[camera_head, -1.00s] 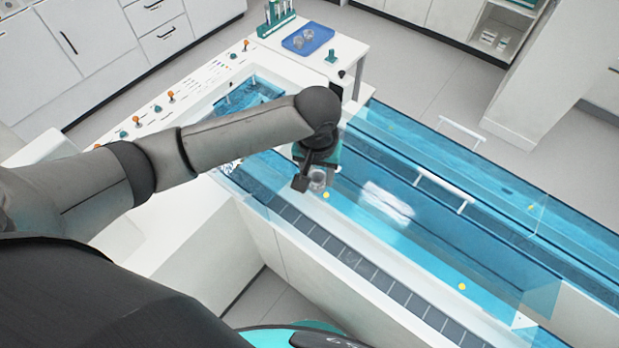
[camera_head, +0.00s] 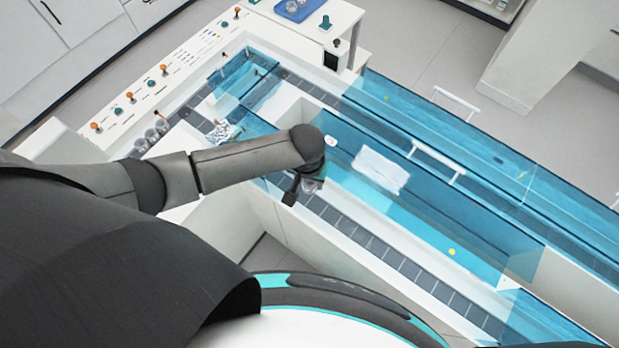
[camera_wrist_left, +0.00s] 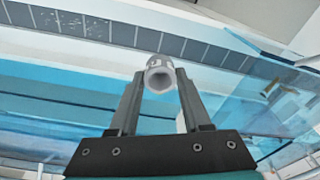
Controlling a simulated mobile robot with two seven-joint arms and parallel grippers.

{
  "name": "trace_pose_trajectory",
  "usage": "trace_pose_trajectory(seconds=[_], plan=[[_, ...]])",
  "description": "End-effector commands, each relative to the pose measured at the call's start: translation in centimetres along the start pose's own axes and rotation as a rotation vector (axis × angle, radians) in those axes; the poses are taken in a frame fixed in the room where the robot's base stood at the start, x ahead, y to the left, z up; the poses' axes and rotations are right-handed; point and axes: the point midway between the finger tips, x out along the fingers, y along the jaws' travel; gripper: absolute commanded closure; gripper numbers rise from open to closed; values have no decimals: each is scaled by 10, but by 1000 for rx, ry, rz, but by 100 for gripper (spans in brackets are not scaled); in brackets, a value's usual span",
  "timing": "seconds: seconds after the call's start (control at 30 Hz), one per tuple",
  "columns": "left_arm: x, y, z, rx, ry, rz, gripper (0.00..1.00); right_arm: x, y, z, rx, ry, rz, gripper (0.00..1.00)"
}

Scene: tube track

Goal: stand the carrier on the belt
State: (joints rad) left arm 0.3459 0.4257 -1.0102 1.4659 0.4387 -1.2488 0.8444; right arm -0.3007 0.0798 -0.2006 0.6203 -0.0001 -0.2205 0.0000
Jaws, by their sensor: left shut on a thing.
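The carrier (camera_wrist_left: 160,74) is a small grey-white hollow cylinder. In the left wrist view it sits between the fingertips of my left gripper (camera_wrist_left: 158,82), which is shut on it, its open end facing the camera. In the head view my left gripper (camera_head: 301,188) hangs near the inner edge of the belt, with the carrier (camera_head: 312,185) partly hidden at its tip. The belt (camera_head: 376,247) is a dark grey segmented strip along the near side of the track. It also shows beyond the fingers in the left wrist view (camera_wrist_left: 200,50). The gap between carrier and belt cannot be told. My right gripper is out of view.
Clear blue panels (camera_head: 440,215) run along the track beside the belt. White handles (camera_head: 437,160) stand on the far side. A white panel with orange and green knobs (camera_head: 130,97) lies at the upper left, with several clear cups (camera_head: 152,135) near it. The belt to the right is clear.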

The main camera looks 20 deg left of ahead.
Motion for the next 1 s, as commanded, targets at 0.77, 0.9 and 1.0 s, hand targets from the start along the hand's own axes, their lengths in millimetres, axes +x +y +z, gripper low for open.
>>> trace_pose_trajectory(seconds=[0.77,0.9,1.0], plan=[[69,0,9,-2,-1,0,83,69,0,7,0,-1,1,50],[78,0,10,-1,-1,0,83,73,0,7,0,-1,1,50],[81,0,10,-1,-1,0,83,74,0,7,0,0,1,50]])
